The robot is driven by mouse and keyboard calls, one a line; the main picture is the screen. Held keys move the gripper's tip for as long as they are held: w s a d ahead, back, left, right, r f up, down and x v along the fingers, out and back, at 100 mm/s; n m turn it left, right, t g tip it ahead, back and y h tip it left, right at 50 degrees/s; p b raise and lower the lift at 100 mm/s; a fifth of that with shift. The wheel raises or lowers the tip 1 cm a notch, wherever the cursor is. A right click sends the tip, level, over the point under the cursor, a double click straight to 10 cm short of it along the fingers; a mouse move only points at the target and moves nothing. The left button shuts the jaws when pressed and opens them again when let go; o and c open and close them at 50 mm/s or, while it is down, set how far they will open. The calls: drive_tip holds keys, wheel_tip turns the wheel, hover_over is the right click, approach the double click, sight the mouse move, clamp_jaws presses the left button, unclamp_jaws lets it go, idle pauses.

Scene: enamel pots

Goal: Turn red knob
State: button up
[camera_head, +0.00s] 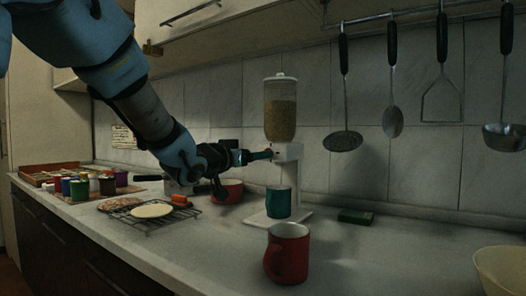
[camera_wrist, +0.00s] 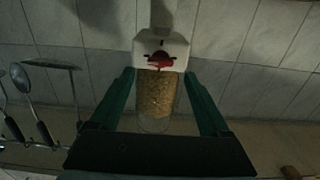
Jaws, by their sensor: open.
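The dispenser has a clear canister of grain (camera_head: 280,110) on a white body (camera_head: 290,152) and stands near the back wall. The red knob (camera_wrist: 160,59) is on the white body's front, seen in the wrist view, where the dispenser appears upside down. In the head view the knob is mostly hidden by my gripper (camera_head: 266,155). In the wrist view the open jaws of my gripper (camera_wrist: 158,75) frame the canister, with the knob between the tips. I cannot tell whether either finger touches the knob.
A teal mug (camera_head: 279,203) stands under the dispenser on its white base (camera_head: 297,219). A red mug (camera_head: 288,254) stands in front. A red pot (camera_head: 228,191), wire rack (camera_head: 150,221) and several jars (camera_head: 80,188) are to the left. A green sponge (camera_head: 356,216) lies right. Utensils (camera_head: 343,140) hang above.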

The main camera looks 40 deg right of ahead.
drive_tip(key=x, duration=0.4)
drive_tip(key=shift+w+d, duration=0.1)
drive_tip(key=shift+d, duration=0.2)
clamp_jaws()
idle(0.5)
